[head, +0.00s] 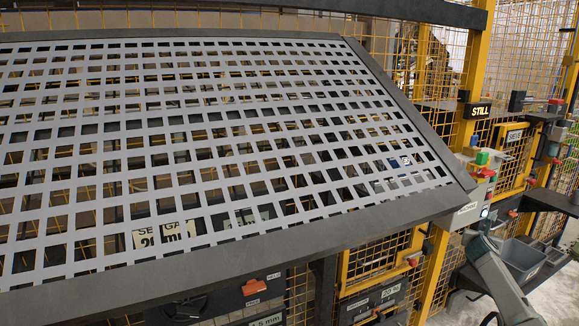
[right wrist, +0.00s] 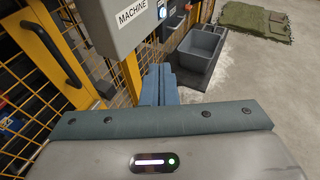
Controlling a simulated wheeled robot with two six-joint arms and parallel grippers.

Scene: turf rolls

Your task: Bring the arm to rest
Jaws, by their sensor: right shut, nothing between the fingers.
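My right gripper (right wrist: 157,82) shows in the right wrist view as two blue-grey fingers pressed together, shut with nothing between them. It points toward the floor just below a grey box labelled MACHINE (right wrist: 118,18) and left of a grey bin (right wrist: 199,52). In the head view, a grey-green link of my right arm comes in at the lower right corner, close to the machine's corner post. The right fingertips cannot be made out there. My left gripper is in neither view.
A large sloping grey grid screen (head: 225,128) with a dark frame fills the head view. Yellow mesh fencing and posts stand behind and right of it. A control box with coloured buttons (head: 482,172) sits at its right corner. A green mat (right wrist: 255,18) lies on otherwise open floor.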

